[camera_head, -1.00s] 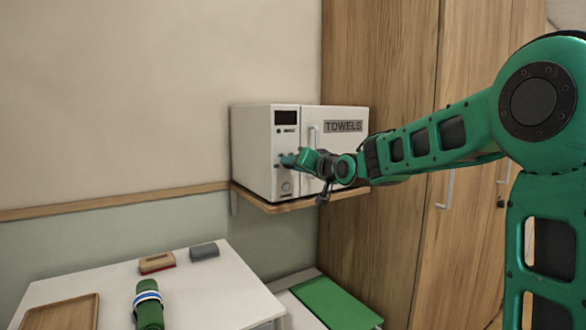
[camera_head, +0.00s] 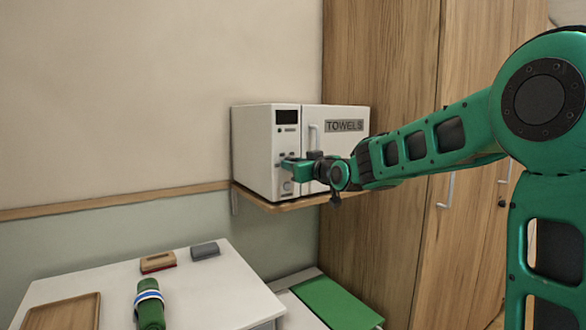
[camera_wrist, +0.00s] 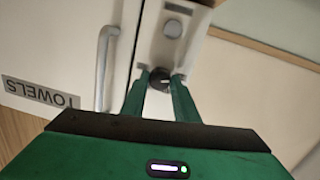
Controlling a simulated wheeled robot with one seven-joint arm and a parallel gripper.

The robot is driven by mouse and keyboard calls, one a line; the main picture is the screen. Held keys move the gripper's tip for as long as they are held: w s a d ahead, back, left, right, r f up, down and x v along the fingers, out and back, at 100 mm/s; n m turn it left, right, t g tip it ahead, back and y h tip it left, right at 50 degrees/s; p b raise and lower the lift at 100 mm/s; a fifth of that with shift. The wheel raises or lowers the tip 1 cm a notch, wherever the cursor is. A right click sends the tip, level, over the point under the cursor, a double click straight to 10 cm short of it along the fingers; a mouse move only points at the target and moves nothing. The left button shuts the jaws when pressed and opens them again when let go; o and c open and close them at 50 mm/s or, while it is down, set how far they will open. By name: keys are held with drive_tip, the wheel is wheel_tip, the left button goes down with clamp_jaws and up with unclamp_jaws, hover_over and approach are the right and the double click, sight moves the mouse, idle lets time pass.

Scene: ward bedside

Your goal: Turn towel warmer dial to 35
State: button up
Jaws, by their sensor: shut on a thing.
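The towel warmer (camera_head: 252,150) is a white box with a TOWELS door label, standing on a wall shelf. Its narrow control panel (camera_head: 286,139) has a dark display at the top. My gripper (camera_head: 285,164) is at the middle of this panel. In the wrist view my gripper (camera_wrist: 161,78) has its two green fingers on either side of a small dark dial (camera_wrist: 160,84), shut on it. The dial's scale and the number it points to cannot be read. In the head view the dial is hidden behind my fingers.
A silver round knob (camera_wrist: 173,28) is on the same panel, beyond the fingertips in the wrist view. The door handle (camera_wrist: 104,66) stands out beside the panel. The wooden shelf (camera_head: 290,205) is under the warmer. A white table (camera_head: 215,285) with small items is lower left.

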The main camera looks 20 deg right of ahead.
drive_tip(key=shift+f, duration=0.3)
drive_tip(key=o, duration=1.1)
drive_tip(key=shift+c, duration=0.2)
drive_tip(key=shift+r, duration=0.15)
drive_tip(key=v, duration=1)
drive_tip(key=shift+s, duration=0.3)
drive_tip(key=shift+d, duration=0.15)
